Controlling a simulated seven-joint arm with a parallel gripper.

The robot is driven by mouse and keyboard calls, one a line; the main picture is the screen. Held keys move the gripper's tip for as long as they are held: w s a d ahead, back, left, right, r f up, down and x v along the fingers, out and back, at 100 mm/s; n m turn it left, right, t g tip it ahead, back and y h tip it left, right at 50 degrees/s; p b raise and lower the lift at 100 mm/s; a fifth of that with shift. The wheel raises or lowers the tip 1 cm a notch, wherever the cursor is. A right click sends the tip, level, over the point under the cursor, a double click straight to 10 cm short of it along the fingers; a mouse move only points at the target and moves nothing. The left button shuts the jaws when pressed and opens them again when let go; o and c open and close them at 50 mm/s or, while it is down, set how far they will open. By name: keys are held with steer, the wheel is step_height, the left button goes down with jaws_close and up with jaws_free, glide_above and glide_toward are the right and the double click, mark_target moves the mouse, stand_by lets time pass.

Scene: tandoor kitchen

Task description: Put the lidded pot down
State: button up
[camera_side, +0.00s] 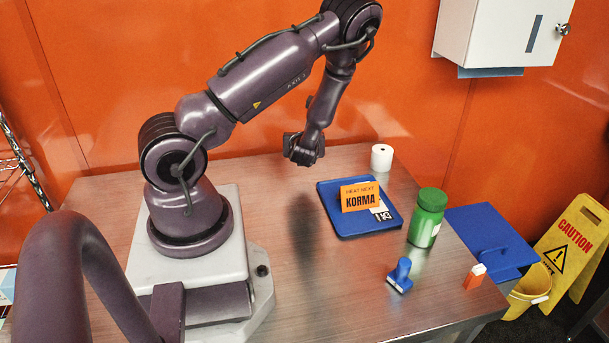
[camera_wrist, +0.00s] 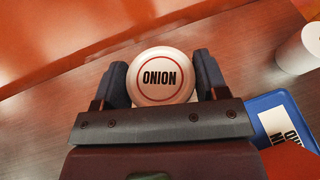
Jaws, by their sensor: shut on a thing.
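The lidded pot shows in the wrist view as a round white lid (camera_wrist: 160,78) with a red ring and the word ONION. It sits between the two dark fingers of my gripper (camera_wrist: 162,82), which are shut on it from left and right. Only its top shows, and its body below the lid is hidden. In the side view my gripper (camera_side: 304,152) is at the back of the table, left of the blue tray. The pot cannot be made out there. I cannot tell how far it is above the table.
The blue tray (camera_side: 341,222) bears an orange KORMA card (camera_side: 360,197) and a white card. A white roll (camera_side: 382,157) stands behind it, a green jar (camera_side: 428,218) to its right. A blue stamp (camera_side: 400,275) and small orange-white item (camera_side: 474,277) stand nearer the front. Bare steel tabletop (camera_side: 310,270) lies in front.

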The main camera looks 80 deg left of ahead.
mark_target(304, 177)
steer(key=shift+d+f, duration=0.1)
steer(key=shift+f, duration=3.8)
steer(key=shift+f, duration=0.15)
steer(key=o, duration=0.9)
